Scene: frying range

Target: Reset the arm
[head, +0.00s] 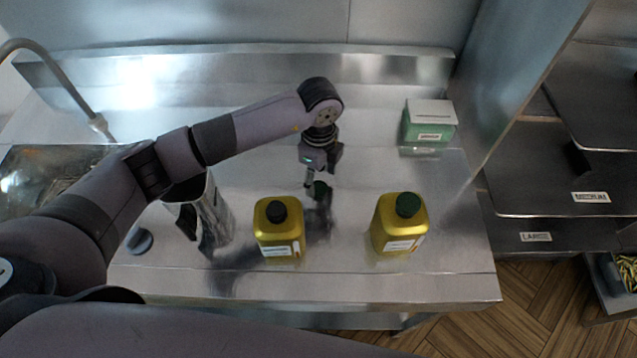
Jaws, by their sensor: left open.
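My left arm reaches in from the left across the steel counter. My left gripper (317,185) is open and points down above the counter, behind and between two yellow jugs. The left jug (279,236) has a black cap and a white label. The right jug (396,228) has a dark green cap and a white label. Both jugs stand upright, apart from the gripper. My right gripper is not in view.
A green and white box (429,128) stands at the back right of the counter (450,275). A shiny metal container (214,215) stands under my forearm, with a small dark round object (140,241) beside it. A sink with a faucet (62,82) is at left, shelves (560,180) at right.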

